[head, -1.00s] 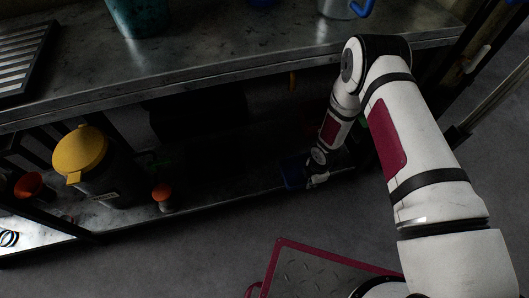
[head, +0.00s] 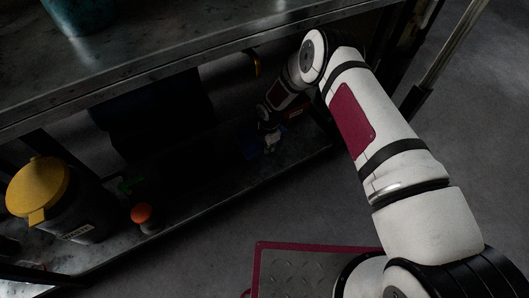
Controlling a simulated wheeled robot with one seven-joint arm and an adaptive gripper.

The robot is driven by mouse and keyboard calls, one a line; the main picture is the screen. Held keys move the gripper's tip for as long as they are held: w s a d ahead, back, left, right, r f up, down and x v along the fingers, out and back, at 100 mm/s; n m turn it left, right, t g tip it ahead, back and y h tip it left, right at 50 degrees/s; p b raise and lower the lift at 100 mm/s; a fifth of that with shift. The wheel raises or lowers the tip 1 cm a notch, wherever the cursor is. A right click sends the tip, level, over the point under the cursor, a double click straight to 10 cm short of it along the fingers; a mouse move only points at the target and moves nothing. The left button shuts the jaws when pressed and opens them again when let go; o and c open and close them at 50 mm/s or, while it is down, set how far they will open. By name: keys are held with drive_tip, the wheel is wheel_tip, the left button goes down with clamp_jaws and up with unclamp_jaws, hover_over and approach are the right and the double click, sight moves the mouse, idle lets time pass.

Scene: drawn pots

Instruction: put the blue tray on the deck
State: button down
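The blue tray (head: 251,152) is a small, dark blue shape in deep shadow on the lower shelf, under the bench. My gripper (head: 271,142) is at the end of my arm, low under the bench top and right beside the tray. The fingers are too small and dark to show whether they are open or shut, or whether they touch the tray. The deck (head: 305,272) is a grey tread-plate with a dark red rim at the bottom of the head view. The visible part of it is bare.
The bench top (head: 180,70) overhangs the lower shelf (head: 200,192). A dark jar with a yellow lid (head: 38,190) and a small orange-topped container (head: 142,215) stand on the shelf at left. A bench leg is right of my arm. The floor (head: 210,255) between shelf and deck is clear.

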drive_tip(key=shift+w+a+f+b, duration=0.2)
drive_tip(key=shift+w+a+b, duration=0.15)
drive_tip(key=shift+w+a, duration=0.45)
drive_tip(key=shift+f+b, duration=1)
drive_tip(key=shift+f, duration=0.65)
drive_tip(key=c, duration=1.8)
unclamp_jaws()
drive_tip(key=shift+f, duration=0.15)
wheel_tip(320, 180, up, 8)
drive_tip(key=p, duration=0.3)
drive_tip(key=shift+s+d+f, duration=0.1)
